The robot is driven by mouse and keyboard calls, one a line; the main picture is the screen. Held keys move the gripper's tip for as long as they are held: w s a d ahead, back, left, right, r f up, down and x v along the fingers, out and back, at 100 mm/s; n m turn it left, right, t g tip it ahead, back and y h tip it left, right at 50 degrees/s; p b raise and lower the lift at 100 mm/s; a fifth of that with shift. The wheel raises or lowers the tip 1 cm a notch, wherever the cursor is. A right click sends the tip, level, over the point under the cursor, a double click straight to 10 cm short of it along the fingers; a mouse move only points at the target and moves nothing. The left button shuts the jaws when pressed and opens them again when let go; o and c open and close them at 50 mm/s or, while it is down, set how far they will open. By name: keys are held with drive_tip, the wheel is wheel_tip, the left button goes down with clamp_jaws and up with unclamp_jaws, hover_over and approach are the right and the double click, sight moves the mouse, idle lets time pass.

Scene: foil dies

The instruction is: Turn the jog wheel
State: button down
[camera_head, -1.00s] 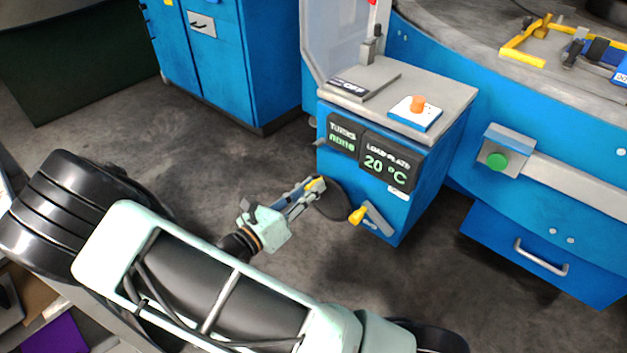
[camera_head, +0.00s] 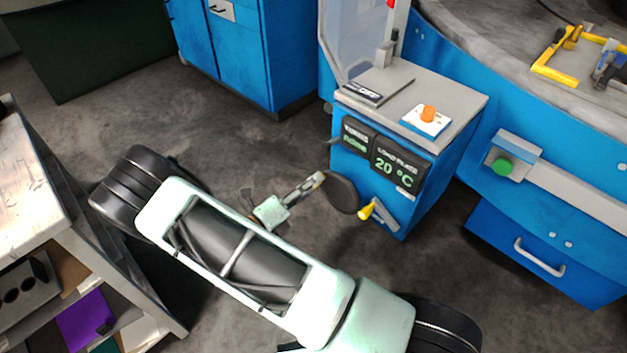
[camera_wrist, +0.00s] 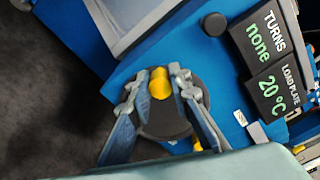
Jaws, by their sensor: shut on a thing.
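The jog wheel (camera_head: 343,194) is a dark disc on the front of the blue cabinet, below its displays. It also shows in the wrist view (camera_wrist: 166,119), with a yellow knob (camera_wrist: 160,83) near its rim. My gripper (camera_head: 316,181) is at the wheel's upper left edge in the head view. In the wrist view my gripper (camera_wrist: 163,86) has its two fingers on either side of the yellow knob, shut on it. The display (camera_head: 356,138) reads TURNS none. Part of the wheel is hidden behind the fingers in the wrist view.
The cabinet top carries an orange button (camera_head: 428,113). A green button (camera_head: 502,166) is on the blue machine at right. A shelf unit (camera_head: 40,200) stands at left. Grey floor lies between.

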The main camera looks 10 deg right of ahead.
drive_tip(key=shift+a+f+n, duration=0.1)
drive_tip(key=shift+f+n, duration=0.1)
drive_tip(key=shift+n, duration=0.1)
drive_tip(key=c, duration=1.8)
unclamp_jaws()
drive_tip(key=shift+w, duration=0.1)
drive_tip(key=shift+o, duration=0.2)
drive_tip(key=v, duration=1.2)
drive_tip(key=shift+r, duration=0.15)
